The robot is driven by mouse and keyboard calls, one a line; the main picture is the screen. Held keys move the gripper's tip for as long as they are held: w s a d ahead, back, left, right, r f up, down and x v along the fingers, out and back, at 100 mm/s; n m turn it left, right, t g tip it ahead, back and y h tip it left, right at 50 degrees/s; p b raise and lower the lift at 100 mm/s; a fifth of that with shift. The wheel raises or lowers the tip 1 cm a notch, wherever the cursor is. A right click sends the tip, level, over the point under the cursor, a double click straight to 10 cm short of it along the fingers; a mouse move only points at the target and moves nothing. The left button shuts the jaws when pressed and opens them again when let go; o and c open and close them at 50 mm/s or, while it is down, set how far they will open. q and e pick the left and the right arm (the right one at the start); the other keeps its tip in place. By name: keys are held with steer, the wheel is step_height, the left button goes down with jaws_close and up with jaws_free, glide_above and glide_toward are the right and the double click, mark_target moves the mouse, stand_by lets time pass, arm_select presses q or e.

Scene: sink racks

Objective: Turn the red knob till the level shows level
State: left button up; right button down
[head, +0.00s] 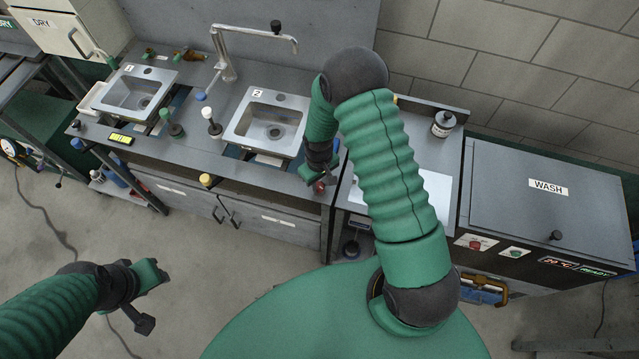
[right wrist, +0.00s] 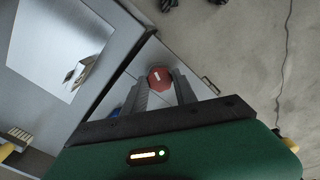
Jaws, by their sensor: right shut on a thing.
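The red knob (head: 319,186) is at the front edge of the counter, below and right of sink 2. In the right wrist view the knob (right wrist: 160,78) is between the two fingers of my right gripper (right wrist: 161,88), with a white mark on its face. My right gripper (head: 322,178) is shut on the knob; its arm hides part of the counter. My left gripper (head: 153,297) is open and empty over the floor.
Sink 1 (head: 139,92) and sink 2 (head: 268,125) are set in the counter, with a tall tap (head: 226,65) between them. The floor at front left is mostly clear.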

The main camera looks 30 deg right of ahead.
steer(key=shift+w, duration=0.3)
steer(key=c, duration=1.4)
jaws_free()
steer(key=shift+o, duration=2)
steer(key=shift+w+f, duration=0.15)
steer(key=shift+r, duration=0.3)
arm_select(q)
steer(key=b+x, duration=0.2)
steer(key=x, duration=0.1)
steer(key=shift+s+b, duration=0.1)
steer(key=shift+b, duration=0.2)
arm_select(e)
step_height(320, 180, up, 16)
